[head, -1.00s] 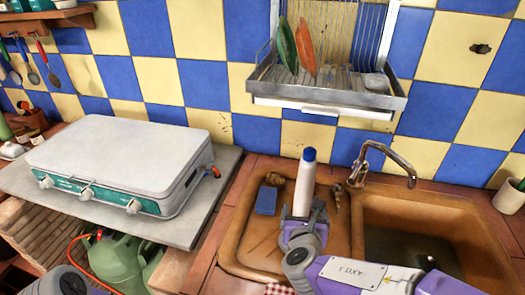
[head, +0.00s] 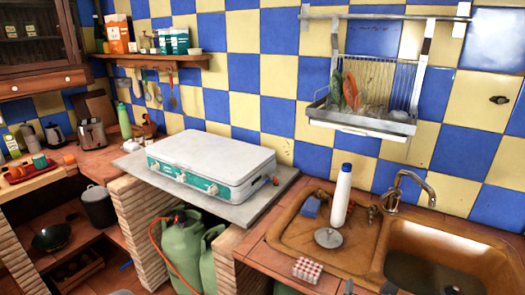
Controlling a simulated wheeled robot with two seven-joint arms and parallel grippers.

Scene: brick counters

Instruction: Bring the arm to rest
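A white bottle with a blue cap (head: 341,197) stands upright on the drainboard of the brown sink (head: 290,232). No gripper touches it. Neither of my grippers shows clearly. A few small dark and grey bits at the bottom edge may be parts of my arms, but too little shows to tell.
The faucet (head: 405,190) rises behind the basin. A white camping stove (head: 212,165) sits on a grey slab at left, with green gas bottles (head: 182,250) below.

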